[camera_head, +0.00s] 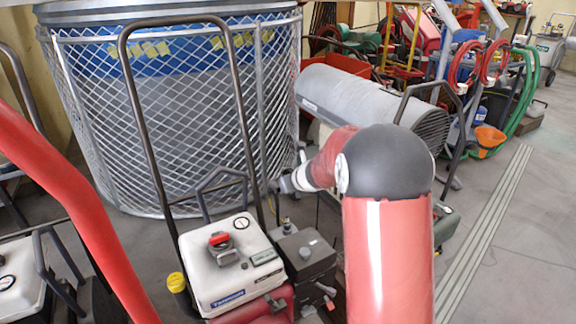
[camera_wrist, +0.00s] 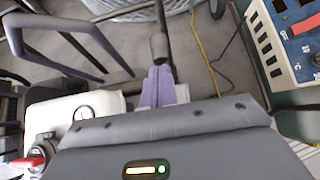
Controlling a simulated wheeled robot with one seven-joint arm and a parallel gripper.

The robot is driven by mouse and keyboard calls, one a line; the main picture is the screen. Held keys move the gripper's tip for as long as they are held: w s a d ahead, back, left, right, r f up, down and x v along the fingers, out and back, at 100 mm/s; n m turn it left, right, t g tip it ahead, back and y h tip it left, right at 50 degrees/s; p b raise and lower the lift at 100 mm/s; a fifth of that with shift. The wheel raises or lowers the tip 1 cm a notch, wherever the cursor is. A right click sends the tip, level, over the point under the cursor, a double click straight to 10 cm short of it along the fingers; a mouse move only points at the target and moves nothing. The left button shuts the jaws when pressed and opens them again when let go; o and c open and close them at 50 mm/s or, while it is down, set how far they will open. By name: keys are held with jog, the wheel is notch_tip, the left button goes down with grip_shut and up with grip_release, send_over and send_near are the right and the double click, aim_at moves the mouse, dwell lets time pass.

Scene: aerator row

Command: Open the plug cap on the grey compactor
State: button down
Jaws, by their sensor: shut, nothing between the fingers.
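A machine with a white tank (camera_head: 228,258) and a dark grey box (camera_head: 305,256) stands in front of me; I cannot tell whether it is the grey compactor. A small metal fitting (camera_head: 287,227) sits behind the box, too small to identify. In the wrist view, my gripper (camera_wrist: 159,72) has its purple fingers together and empty. A dark rounded cylinder (camera_wrist: 159,46) on a rod shows just beyond the fingertips; whether they touch is unclear, and I cannot confirm it is the plug cap. My arm hides part of the area to the right in the head view.
A tall black handle (camera_head: 140,110) rises from the white-tank machine. A mesh cage (camera_head: 160,110) stands behind, and a grey drum-shaped machine (camera_head: 370,100) lies to the right. A panel with switches (camera_wrist: 285,45) is at the wrist view's right. Bare floor (camera_head: 540,230) is at far right.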

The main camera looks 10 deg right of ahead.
notch_tip(320, 180, up, 9)
jog(key=s+a+r+n+g, duration=0.15)
jog(key=s+r+n, duration=0.35)
jog(key=s+n, duration=0.5)
jog(key=s+d+f+n+g+h, duration=0.1)
jog(key=s+n, duration=1)
jog(key=s, duration=0.4)
jog(key=s+f+n+g+h, duration=0.1)
jog(key=s+f+n+h, duration=0.1)
jog(key=s+n, duration=0.9)
jog(key=s, duration=0.4)
jog(key=shift+d+f+n, duration=0.3)
jog(key=shift+d, duration=0.1)
